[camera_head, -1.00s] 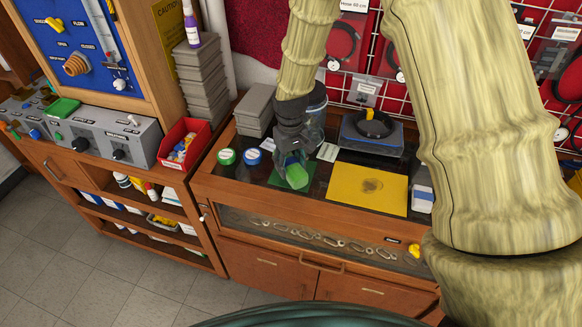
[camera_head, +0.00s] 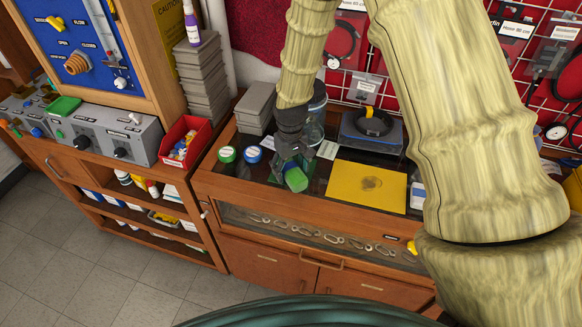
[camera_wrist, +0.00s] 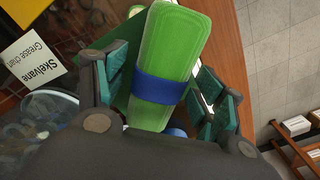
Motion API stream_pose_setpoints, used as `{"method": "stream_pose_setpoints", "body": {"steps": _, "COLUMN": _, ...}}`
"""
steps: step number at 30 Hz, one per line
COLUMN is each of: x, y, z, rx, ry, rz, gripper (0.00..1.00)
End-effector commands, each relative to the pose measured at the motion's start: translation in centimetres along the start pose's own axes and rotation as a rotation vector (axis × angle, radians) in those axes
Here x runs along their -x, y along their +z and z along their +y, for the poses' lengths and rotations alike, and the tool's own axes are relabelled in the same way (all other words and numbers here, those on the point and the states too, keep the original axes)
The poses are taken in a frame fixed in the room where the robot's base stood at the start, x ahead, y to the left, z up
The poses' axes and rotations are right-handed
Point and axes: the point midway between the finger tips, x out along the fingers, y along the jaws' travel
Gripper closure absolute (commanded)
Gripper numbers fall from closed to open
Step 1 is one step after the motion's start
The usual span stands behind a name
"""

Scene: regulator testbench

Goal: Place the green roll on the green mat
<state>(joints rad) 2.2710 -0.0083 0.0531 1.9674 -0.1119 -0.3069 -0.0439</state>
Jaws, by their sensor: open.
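The green roll (camera_head: 296,180) is at the front left of the bench top. In the wrist view the green roll (camera_wrist: 175,45) is long and ribbed, with a blue band (camera_wrist: 160,88) around it. My gripper (camera_head: 289,166) is over the roll and open, with one teal-padded finger on each side of it. Little of the green mat (camera_head: 274,179) shows beside the roll and fingers. A dark green strip of the mat (camera_wrist: 123,93) also shows left of the roll in the wrist view. I cannot tell whether the roll's whole underside rests on the mat.
A green-lidded jar (camera_head: 227,155) and a blue-lidded jar (camera_head: 253,156) stand to the left. A yellow mat (camera_head: 367,187) lies to the right. A clear jar (camera_head: 316,125) stands close behind my gripper. The bench's front edge is near the roll.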

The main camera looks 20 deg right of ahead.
Motion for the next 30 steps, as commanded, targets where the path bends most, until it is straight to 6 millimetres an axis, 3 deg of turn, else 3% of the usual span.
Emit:
{"method": "stream_pose_setpoints", "body": {"steps": 11, "x": 1.3, "y": -0.1, "z": 0.0, "rx": 0.000, "ry": 0.000, "rz": 0.002, "gripper": 0.31}}
{"method": "stream_pose_setpoints", "body": {"steps": 30, "x": 9.2, "y": -0.1, "z": 0.0, "rx": 0.000, "ry": 0.001, "rz": 0.002, "gripper": 0.31}}
